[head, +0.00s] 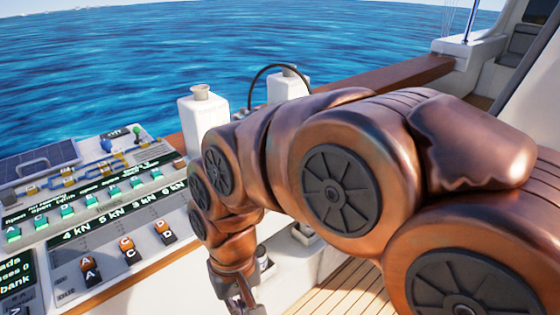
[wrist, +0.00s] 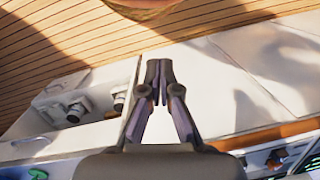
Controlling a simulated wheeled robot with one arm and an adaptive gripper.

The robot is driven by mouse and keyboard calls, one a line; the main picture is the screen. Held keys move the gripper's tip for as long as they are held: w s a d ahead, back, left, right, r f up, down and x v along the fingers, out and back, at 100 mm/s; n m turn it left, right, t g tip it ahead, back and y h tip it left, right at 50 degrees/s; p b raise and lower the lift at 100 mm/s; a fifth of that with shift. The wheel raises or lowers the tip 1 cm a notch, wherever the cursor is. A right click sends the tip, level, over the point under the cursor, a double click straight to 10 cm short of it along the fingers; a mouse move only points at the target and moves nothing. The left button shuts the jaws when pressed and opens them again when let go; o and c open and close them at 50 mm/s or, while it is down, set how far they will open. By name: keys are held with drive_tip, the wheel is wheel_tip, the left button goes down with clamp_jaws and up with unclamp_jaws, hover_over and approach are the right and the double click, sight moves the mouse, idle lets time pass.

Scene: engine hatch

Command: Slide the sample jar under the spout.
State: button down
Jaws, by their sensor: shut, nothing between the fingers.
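My copper-coloured arm reaches down to my gripper (head: 243,305), which is partly cut off at the bottom of the head view. In the wrist view my gripper (wrist: 158,72) is shut, its dark fingertips together and empty, over a pale surface. A small white and dark cylinder (head: 263,258) shows just right of the gripper in the head view, partly hidden; I cannot tell if it is the sample jar. In the wrist view two small white and dark round parts (wrist: 75,112) sit in a pale recess left of the fingers. I cannot make out the spout.
A control panel (head: 110,225) with lettered switches and kN labels fills the left of the head view. A white post (head: 203,115) stands behind the arm. Wooden decking (wrist: 60,40) lies beyond the pale surface (wrist: 215,85) in the wrist view.

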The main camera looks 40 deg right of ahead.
drive_tip(key=w+d+r+m+t+y+b, duration=0.2)
drive_tip(key=w+d+m+t, duration=0.15)
drive_tip(key=w+m, duration=0.7)
drive_tip(key=w+d+m+t, duration=0.1)
drive_tip(key=w+d+m, duration=0.1)
drive_tip(key=w+d, duration=0.2)
drive_tip(key=w+d+m, duration=0.2)
drive_tip(key=w+d, duration=0.1)
drive_tip(key=w, duration=0.1)
drive_tip(key=w+d+r+m+t+b, duration=0.1)
drive_tip(key=w+d+m, duration=0.1)
drive_tip(key=w+d, duration=0.2)
drive_tip(key=shift+w+d+r+m+t+y, duration=0.1)
drive_tip(key=shift+d+m+t+y, duration=0.2)
drive_tip(key=shift+d+m+t, duration=0.05)
drive_tip(key=d+f+m+t+h+b, duration=0.3)
drive_tip(key=d+m, duration=1.3)
drive_tip(key=d, duration=1.3)
drive_tip(key=shift+t, duration=0.5)
drive_tip(key=p+x, duration=0.1)
drive_tip(key=x, duration=0.8)
drive_tip(key=shift+w+d+r, duration=0.15)
drive_tip(key=shift+w, duration=0.1)
drive_tip(key=w, duration=0.2)
drive_tip(key=shift+w, duration=0.4)
drive_tip(key=shift+w+d+r, duration=0.1)
drive_tip(key=shift+w, duration=0.5)
